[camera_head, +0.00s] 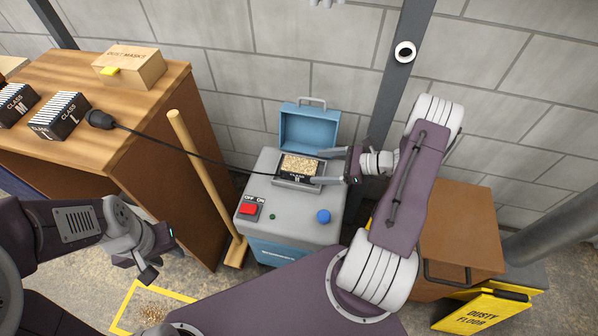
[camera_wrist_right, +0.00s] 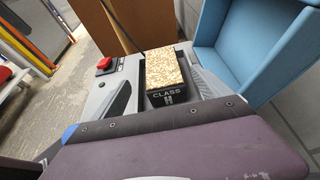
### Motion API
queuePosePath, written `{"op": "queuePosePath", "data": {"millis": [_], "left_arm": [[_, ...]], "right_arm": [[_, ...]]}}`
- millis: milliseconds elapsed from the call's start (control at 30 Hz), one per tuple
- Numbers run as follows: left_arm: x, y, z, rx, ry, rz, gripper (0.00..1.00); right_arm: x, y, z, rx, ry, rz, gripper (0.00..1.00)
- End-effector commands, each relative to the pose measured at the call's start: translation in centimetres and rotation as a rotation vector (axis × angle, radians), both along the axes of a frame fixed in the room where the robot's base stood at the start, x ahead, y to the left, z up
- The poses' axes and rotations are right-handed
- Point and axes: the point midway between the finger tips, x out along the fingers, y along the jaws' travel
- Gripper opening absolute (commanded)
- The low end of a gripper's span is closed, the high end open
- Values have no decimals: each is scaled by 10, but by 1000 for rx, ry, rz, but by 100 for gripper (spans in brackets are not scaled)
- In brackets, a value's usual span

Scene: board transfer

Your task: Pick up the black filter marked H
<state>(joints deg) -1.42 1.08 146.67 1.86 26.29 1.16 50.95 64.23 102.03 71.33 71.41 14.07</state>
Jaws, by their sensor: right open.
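The black filter marked H (camera_head: 300,165) sits in the open slot on top of the grey and blue machine (camera_head: 270,198). Its upper face is caked with tan dust. In the right wrist view the filter (camera_wrist_right: 172,72) shows "CLASS H" on its black end. My right gripper (camera_head: 322,167) is open, with one finger toward each long side of the filter; I cannot tell whether either touches it. My left gripper (camera_head: 160,256) is open and empty, low at the left, away from the machine.
The machine's blue lid (camera_head: 308,130) stands open behind the slot. A red switch (camera_head: 248,209) and a blue knob (camera_head: 323,216) are on its top. Filters marked M (camera_head: 17,104) and L (camera_head: 60,115) stand on the wooden desk (camera_head: 150,95). A black cable crosses to the machine. A broom (camera_head: 200,165) leans between.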

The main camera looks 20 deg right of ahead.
Motion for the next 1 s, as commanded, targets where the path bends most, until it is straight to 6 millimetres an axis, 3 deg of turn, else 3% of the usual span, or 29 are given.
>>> {"op": "queuePosePath", "data": {"millis": [133, 367, 600, 867, 1000], "left_arm": [[0, 0, -8, 0, 0, 0, 36], [0, 0, -12, 0, 0, 0, 36], [0, 0, -25, 0, 0, 0, 36], [0, 0, -25, 0, 0, 0, 36], [0, 0, -25, 0, 0, 0, 36]], "right_arm": [[13, 19, -11, 1, 1, 5, 87], [21, 27, -17, 0, 1, 5, 87], [47, 54, -32, 0, 1, 5, 87], [50, 58, -32, -1, 1, 3, 87], [50, 58, -32, -1, 1, 3, 51]]}}
